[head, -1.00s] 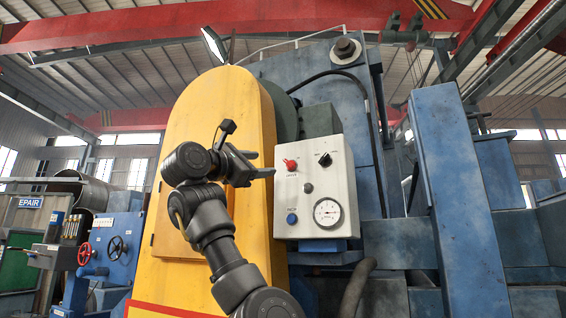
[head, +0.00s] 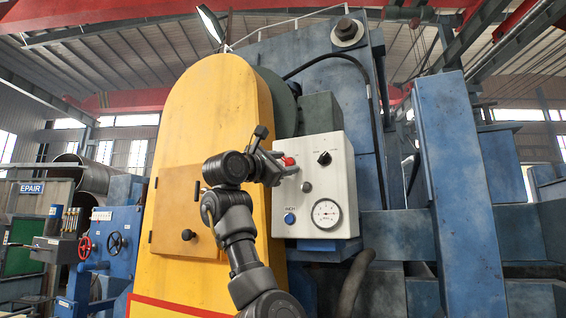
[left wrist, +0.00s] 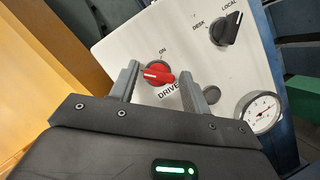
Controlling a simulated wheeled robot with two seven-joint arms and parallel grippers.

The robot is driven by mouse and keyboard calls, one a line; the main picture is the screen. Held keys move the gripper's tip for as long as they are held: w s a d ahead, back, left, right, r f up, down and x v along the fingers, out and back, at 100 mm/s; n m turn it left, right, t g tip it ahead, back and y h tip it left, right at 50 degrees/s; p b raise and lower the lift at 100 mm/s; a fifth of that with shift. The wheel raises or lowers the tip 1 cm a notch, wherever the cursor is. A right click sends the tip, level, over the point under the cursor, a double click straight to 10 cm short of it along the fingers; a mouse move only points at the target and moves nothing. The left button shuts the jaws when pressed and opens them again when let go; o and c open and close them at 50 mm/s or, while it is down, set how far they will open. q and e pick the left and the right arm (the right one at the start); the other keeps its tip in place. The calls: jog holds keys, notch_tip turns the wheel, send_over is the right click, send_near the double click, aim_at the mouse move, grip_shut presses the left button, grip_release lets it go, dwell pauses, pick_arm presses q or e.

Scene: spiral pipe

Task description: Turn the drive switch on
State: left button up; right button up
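The drive switch is a red rotary knob (left wrist: 158,73) on a white control panel (left wrist: 110,45). In the left wrist view "ON" is printed above it and "DRIVE" below it. Its white pointer line lies roughly across the picture. In the head view the red knob (head: 289,161) is at the panel's upper left. My left gripper (left wrist: 160,82) is open, with one finger on each side of the knob; a gap shows beside the knob. In the head view the left gripper (head: 285,168) reaches the panel from the left. My right gripper is not in view.
A black DESK/LOCAL selector (left wrist: 228,28) is right of the knob. A grey button (left wrist: 211,94) and a gauge (left wrist: 262,110) are lower right. A blue button (head: 289,218) is lower on the panel. A yellow cabinet (head: 205,110) stands to the left.

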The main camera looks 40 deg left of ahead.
pick_arm(q)
jog(key=c, duration=0.7)
jog(key=shift+c, duration=0.2)
